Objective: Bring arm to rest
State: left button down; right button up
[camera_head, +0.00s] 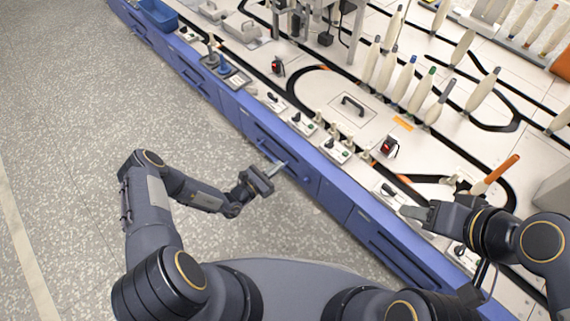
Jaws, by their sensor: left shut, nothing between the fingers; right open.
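My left gripper (278,168) is shut and empty. It hangs in front of the blue cabinet side of the bench, over the floor side, with its arm bent in from the lower left. My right gripper (410,212) is over the near edge of the bench top, pointing left. It is open, and I see nothing held in it. Its gap is hard to make out from this angle.
The white bench top (440,155) runs diagonally, with black tracks and several upright pale bobbins. A bobbin with an orange tip (502,167) leans close behind my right gripper. Small switch boxes (338,152) line the near edge. The speckled floor (75,110) at left is clear.

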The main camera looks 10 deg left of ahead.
pick_arm(q)
jog(key=p+v, duration=0.1)
jog(key=v, duration=0.7)
jog(key=shift+a, duration=0.2)
jog(key=shift+s, duration=0.1)
